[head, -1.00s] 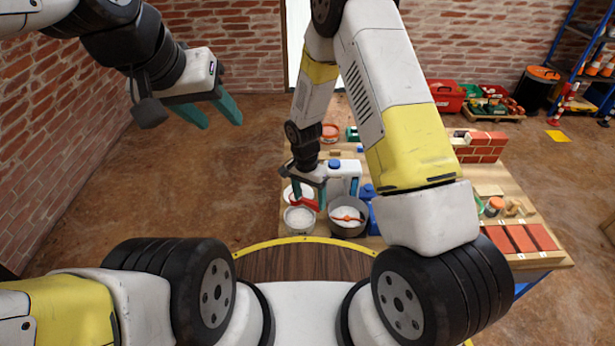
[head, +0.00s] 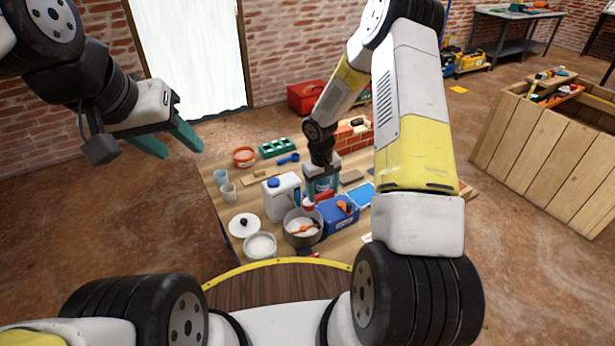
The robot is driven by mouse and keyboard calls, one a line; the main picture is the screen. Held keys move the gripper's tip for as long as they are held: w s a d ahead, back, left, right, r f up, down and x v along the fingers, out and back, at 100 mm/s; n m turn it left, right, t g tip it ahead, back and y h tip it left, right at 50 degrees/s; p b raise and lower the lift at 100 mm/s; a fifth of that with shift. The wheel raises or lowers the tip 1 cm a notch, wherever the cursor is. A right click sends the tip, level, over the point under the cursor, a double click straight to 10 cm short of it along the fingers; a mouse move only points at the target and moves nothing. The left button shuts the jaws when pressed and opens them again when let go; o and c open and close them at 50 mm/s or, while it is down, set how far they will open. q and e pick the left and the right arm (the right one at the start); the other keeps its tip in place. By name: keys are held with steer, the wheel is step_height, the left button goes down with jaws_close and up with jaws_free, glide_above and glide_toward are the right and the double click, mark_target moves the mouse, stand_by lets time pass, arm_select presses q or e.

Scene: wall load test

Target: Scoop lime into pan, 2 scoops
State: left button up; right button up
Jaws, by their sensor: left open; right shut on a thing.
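My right gripper (head: 320,190) is shut on a red scoop (head: 308,205), which carries something white. It holds the scoop over the far side of a grey metal pan (head: 303,240). The pan has white material inside and an orange tool lying in it. A lighter round tub (head: 260,246) of white powder, seemingly the lime, stands just left of the pan. Whether the scoop touches the pan's contents is too small to tell. My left gripper (head: 172,143) is open and empty, raised in the air left of the table.
A white jug (head: 281,196) with a blue cap stands behind the pan, and a blue container (head: 338,214) is close at its right. A white lid (head: 244,225) with a dark knob, cups (head: 228,192) and a red-brown tub (head: 244,157) occupy the table's left side.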

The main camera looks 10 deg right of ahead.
steer(key=h, duration=0.1)
steer(key=a+t+h, duration=0.1)
steer(key=h, duration=0.1)
steer(key=a+f+h, duration=0.1)
steer(key=h, duration=0.1)
steer(key=shift+s+f+t, duration=0.1)
steer(key=shift+s+t, duration=0.25)
steer(key=shift+t, duration=0.05)
steer(key=h, duration=0.1)
steer(key=a+h, duration=0.1)
steer(key=shift+s+a+f+t+h, duration=0.2)
steer(key=shift+f+t+h, duration=0.1)
steer(key=shift+f+t, duration=0.1)
steer(key=h, duration=0.1)
steer(key=a+h, duration=0.1)
steer(key=t+h, duration=0.1)
steer(key=shift+s+a+r, duration=0.25)
steer(key=shift+s, duration=0.05)
stand_by(0.5)
steer(key=shift+r, duration=2)
